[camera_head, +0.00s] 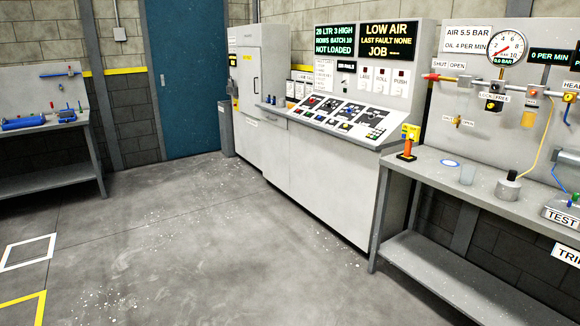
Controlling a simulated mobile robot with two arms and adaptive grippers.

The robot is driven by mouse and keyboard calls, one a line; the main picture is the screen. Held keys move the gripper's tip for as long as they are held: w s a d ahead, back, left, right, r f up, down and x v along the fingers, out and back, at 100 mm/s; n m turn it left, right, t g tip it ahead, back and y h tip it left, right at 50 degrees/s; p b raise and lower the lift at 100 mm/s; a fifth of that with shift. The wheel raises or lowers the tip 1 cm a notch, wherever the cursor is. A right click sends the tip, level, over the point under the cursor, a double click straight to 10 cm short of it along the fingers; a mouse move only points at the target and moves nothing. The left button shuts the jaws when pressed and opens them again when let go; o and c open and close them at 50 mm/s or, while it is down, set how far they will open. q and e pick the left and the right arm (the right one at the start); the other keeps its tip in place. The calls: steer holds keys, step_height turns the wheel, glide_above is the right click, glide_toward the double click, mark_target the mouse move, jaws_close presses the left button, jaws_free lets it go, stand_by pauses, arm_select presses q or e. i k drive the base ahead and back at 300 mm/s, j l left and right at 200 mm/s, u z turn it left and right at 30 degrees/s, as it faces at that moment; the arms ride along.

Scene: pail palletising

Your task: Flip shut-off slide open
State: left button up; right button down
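An air panel (440,108) stands above the bench on the right. Its upper SHUT OPEN label (449,64) sits over a pipe with a red end (431,76) at left and a grey block (464,81) under the OPEN side. A lower brass fitting (457,121) has its own small SHUT and OPEN labels. I cannot tell which is the shut-off slide, or its position. A round gauge (508,47) with a red needle is at the upper right. Neither of my grippers is in view.
The floor ahead is clear.

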mark_target(433, 77)
steer(key=i, duration=2.2)
steer(key=j, duration=0.1)
